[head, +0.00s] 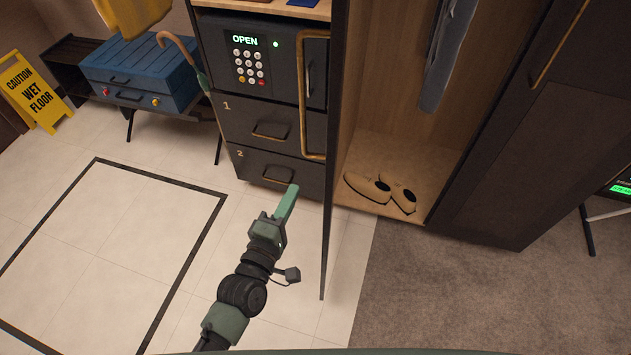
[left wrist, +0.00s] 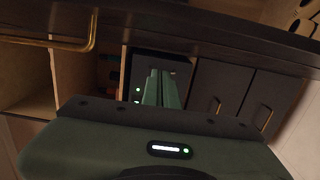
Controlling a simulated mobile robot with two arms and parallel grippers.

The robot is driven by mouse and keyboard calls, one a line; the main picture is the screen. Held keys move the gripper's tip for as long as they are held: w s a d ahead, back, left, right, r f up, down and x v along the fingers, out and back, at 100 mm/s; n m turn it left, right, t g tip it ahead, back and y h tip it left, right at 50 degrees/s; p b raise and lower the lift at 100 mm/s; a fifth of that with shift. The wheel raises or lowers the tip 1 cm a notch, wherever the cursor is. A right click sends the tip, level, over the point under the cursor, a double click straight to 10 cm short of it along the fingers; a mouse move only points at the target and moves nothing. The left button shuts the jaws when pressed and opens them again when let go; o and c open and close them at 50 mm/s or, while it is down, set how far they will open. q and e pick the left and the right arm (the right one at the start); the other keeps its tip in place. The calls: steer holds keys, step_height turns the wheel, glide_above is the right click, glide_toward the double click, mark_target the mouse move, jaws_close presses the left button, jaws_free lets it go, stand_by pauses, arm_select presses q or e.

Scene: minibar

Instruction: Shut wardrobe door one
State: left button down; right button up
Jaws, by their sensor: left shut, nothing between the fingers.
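A dark wardrobe door (head: 335,170) stands open, seen nearly edge-on in the head view, with a long brass handle (head: 303,100) on its left side. Right of it is the open wardrobe compartment (head: 385,140). I see no number on this door. My left gripper (head: 291,189) has green fingers, shut and empty, left of the door and in front of the lower drawer. In the left wrist view the shut fingers (left wrist: 161,88) point toward the cabinet, and a dark panel with a brass handle (left wrist: 90,32) crosses the top. My right gripper is not in view.
A second dark door (head: 540,150) with a brass handle is at the right. Slippers (head: 382,188) and a hanging garment (head: 445,55) are in the compartment. A safe (head: 262,62) reads OPEN above drawers (head: 270,128). A blue case (head: 140,75) and wet-floor sign (head: 32,92) stand left.

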arm_select(q)
steer(key=w+d+p, duration=0.1)
steer(key=w+d, duration=0.2)
steer(key=d, duration=0.2)
steer(key=shift+w+d+p, duration=0.25)
steer(key=shift+d+p, duration=0.1)
steer(key=shift+p, duration=0.05)
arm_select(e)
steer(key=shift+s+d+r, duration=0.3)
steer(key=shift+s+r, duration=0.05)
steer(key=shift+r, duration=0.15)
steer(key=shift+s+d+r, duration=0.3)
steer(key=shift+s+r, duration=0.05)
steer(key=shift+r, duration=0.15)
arm_select(q)
steer(key=shift+s+d, duration=0.1)
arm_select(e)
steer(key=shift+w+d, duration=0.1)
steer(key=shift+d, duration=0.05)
